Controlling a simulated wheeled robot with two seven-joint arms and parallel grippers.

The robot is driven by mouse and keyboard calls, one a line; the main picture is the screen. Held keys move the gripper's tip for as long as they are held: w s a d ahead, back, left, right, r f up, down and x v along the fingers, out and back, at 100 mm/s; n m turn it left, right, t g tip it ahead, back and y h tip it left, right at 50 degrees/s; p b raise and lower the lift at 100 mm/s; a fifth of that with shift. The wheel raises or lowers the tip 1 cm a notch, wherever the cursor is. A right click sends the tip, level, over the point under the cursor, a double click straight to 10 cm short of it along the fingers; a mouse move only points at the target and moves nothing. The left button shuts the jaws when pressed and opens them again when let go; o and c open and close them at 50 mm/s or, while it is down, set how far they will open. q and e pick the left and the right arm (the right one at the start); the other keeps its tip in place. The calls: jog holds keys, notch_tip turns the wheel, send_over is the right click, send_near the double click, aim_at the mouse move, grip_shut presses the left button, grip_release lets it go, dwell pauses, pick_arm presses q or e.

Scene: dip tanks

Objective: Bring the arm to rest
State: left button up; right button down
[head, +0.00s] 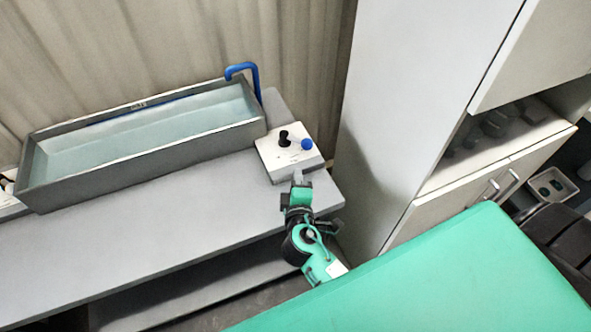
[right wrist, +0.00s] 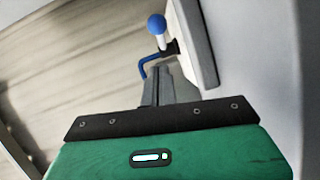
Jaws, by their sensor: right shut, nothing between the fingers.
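My right gripper (head: 298,180) is shut and empty in the head view. It is at the front edge of a white control box (head: 275,158), over the right end of the grey bench (head: 190,205). I cannot tell whether the fingertips touch the box. In the right wrist view the gripper's closed fingers (right wrist: 158,88) point up toward the blue pipe (right wrist: 146,70) and the box's blue-knobbed lever (right wrist: 157,25). My left gripper is in neither view.
A long grey tank (head: 150,154) of pale liquid stands on the bench, with a blue pipe (head: 256,78) at its right end. A tall white cabinet (head: 395,100) stands close on the right. The bench front is clear left of the arm.

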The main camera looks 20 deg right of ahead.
jog(key=v, duration=0.2)
jog(key=shift+s+a, duration=0.15)
jog(key=shift+s, duration=0.2)
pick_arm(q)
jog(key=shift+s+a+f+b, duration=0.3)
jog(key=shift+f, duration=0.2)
pick_arm(e)
jog(key=shift+s+r, duration=0.2)
jog(key=shift+s, duration=0.25)
jog(key=s+d+f+m+g+y, duration=0.1)
jog(key=s+d+f+m+g, duration=0.5)
jog(key=s, duration=0.3)
jog(key=s+a+m+g+y, duration=0.4)
jog(key=s+g+y, duration=0.15)
jog(key=s, duration=0.45)
notch_tip(320, 180, down, 30)
jog(key=g, duration=0.1)
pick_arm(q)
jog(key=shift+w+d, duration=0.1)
pick_arm(e)
jog(key=s+d+f+g, duration=0.1)
jog(key=s+d+f, duration=0.2)
jog(key=s+f, duration=1.6)
jog(key=shift+s+d+f+n, duration=0.3)
jog(key=shift+s+f, duration=0.1)
jog(key=shift+f, duration=0.4)
